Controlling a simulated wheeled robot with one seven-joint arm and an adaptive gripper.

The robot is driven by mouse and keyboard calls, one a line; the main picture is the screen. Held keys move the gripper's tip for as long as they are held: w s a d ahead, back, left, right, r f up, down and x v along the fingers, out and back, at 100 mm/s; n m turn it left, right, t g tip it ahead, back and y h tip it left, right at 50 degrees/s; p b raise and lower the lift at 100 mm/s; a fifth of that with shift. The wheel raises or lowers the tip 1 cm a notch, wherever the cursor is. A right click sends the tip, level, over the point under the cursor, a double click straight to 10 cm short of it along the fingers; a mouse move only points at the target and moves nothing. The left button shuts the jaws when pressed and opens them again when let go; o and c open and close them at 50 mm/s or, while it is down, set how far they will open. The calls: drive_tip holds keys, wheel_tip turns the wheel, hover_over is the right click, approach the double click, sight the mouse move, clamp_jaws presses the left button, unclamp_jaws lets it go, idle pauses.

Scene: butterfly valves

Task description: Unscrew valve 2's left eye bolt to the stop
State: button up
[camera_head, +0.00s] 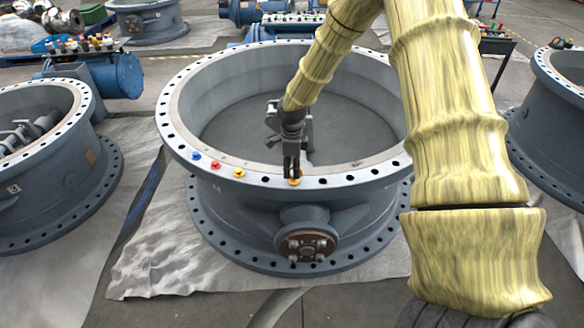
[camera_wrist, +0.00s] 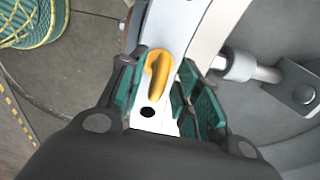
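The middle valve (camera_head: 325,182) is a large grey ring body lying flat, with a pale bolt-holed top flange. A yellow-orange eye bolt (camera_head: 295,181) stands on the near part of that flange. My gripper (camera_head: 291,172) points down right over it. In the wrist view the eye bolt (camera_wrist: 158,75) stands between the two teal-padded fingertips of my gripper (camera_wrist: 161,72), one on each side. The gaps beside the bolt are very thin, and I cannot tell whether the fingers press on it. The bolt's shank is hidden.
Blue (camera_head: 196,155), red (camera_head: 216,163) and yellow (camera_head: 239,172) pieces sit on the flange to the left. A round side hub (camera_head: 307,244) juts out below the gripper. Other valves stand at left (camera_head: 40,185) and right (camera_head: 560,120). The valve's inside is open space.

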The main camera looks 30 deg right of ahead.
drive_tip(key=shift+f, duration=0.1)
drive_tip(key=shift+c, duration=0.2)
clamp_jaws()
drive_tip(key=shift+n, duration=0.3)
